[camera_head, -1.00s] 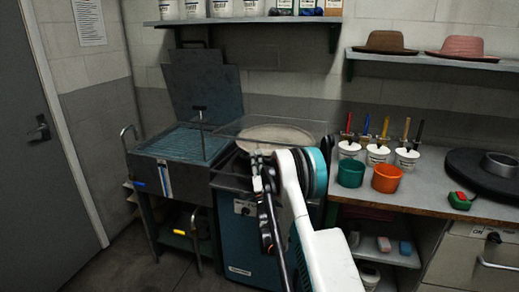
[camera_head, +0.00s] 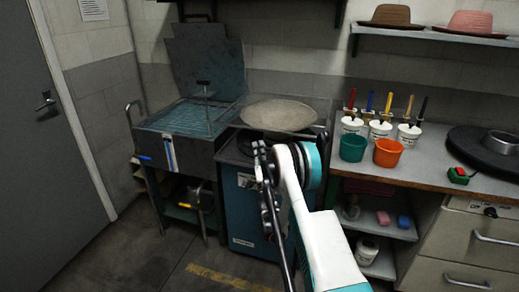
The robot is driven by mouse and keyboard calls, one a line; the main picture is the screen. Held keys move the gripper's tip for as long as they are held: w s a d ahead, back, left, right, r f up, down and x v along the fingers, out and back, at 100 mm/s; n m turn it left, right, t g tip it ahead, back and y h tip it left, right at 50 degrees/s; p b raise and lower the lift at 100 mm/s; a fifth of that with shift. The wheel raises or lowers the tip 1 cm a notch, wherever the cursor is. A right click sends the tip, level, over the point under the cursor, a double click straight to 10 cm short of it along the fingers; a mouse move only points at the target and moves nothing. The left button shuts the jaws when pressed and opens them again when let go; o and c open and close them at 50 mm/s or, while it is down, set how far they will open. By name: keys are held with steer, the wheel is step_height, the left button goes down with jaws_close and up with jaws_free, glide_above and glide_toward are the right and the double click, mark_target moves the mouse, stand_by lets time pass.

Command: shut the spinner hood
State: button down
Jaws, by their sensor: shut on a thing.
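The spinner is a blue cabinet (camera_head: 247,205) in the middle. A pale beige round disc (camera_head: 278,113) shows at its top. The spinner hood (camera_head: 322,134) looks like a thin, see-through cover with a grey edge around the disc; its exact tilt is hard to tell. My gripper (camera_head: 259,150) is at the front of the spinner's top, just below the disc. It is shut on the hood's front edge, though the contact is small and partly hidden. My white and teal arm covers the right part of the cabinet.
To the left stands a basin (camera_head: 180,135) with a raised lid (camera_head: 205,70). To the right, a bench holds a teal cup (camera_head: 352,148), an orange cup (camera_head: 388,153), brush pots and a black disc (camera_head: 490,155). Floor in front of the basin is clear.

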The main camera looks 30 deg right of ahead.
steer(key=c, duration=1.8)
jaws_free()
steer(key=shift+w+f, duration=0.2)
steer(key=shift+f, duration=0.15)
steer(key=shift+c, duration=0.2)
steer(key=shift+r, duration=0.15)
